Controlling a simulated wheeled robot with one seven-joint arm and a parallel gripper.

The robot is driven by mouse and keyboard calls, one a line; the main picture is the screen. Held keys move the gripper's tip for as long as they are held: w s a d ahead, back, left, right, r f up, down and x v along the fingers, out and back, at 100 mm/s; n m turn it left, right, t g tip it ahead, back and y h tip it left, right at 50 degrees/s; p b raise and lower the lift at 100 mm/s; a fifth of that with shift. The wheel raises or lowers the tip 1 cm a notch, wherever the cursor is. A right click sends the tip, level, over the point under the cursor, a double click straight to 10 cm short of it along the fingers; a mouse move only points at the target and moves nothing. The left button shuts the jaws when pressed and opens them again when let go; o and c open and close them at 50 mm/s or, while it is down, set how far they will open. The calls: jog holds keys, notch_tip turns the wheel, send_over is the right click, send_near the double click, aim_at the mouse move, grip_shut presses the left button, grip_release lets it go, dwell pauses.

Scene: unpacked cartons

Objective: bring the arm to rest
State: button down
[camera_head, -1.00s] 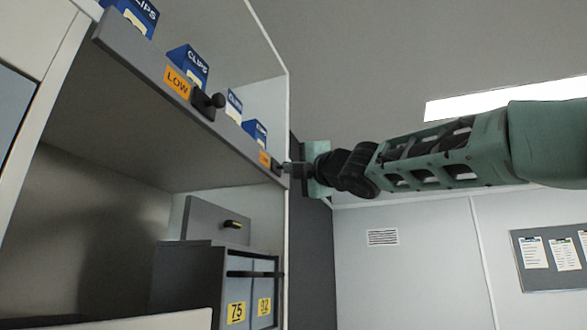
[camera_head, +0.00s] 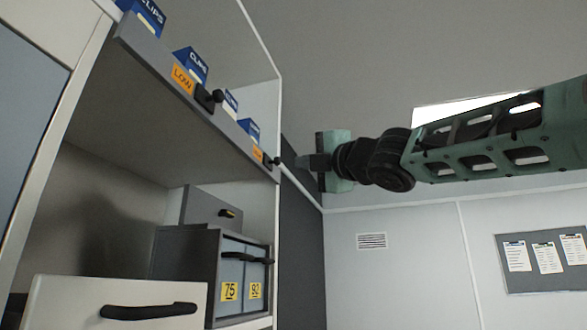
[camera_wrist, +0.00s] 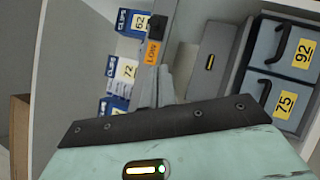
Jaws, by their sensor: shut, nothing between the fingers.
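My gripper (camera_head: 302,161) is at the end of my green arm in the head view, just right of the far end of the grey shelf (camera_head: 150,62). Its fingers are shut and empty, and a small gap shows between them and the small black knob (camera_head: 276,161) at the shelf's end. In the wrist view the grey fingers (camera_wrist: 168,82) are together, in front of the shelf with an orange label (camera_wrist: 152,52). The arm is stretched out from the right of the head view.
Blue clip boxes (camera_head: 190,65) stand on the shelf, which has another black knob (camera_head: 208,98). Below are grey drawers with labels 75 and 92 (camera_head: 256,290) and a white drawer front (camera_head: 60,300). A notice board (camera_head: 543,262) hangs right. Space below my arm looks clear.

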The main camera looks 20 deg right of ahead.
jog(key=shift+s+d+f, duration=0.2)
jog(key=shift+s+d, duration=0.05)
jog(key=shift+s, duration=0.25)
jog(key=w+a+f+m+g+h+b, duration=0.1)
jog(key=a+f+m+g, duration=0.15)
jog(key=f, duration=0.65)
jog(key=w+a+f+m+g+h+b, duration=0.15)
jog(key=f+m, duration=0.25)
jog(key=f, duration=0.5)
jog(key=s+a+f+m+g+h+b, duration=0.1)
jog(key=s+a+f+m+g, duration=0.2)
jog(key=f, duration=0.9)
jog(key=s+a+f+m+g+h, duration=0.1)
jog(key=s+a+f+m+g, duration=0.15)
jog(key=f, duration=0.95)
jog(key=s+d+f+m+g+h+b, duration=0.1)
jog(key=s+f+m+g, duration=0.2)
jog(key=s+f, duration=0.9)
jog(key=s+d+f+m+g+h+b, duration=0.2)
jog(key=s+f+g, duration=0.5)
jog(key=s+f, duration=0.6)
jog(key=shift+d+f+m, duration=0.15)
jog(key=shift+f+m, duration=0.65)
jog(key=shift+m, duration=0.1)
jog(key=shift+g+h, duration=0.25)
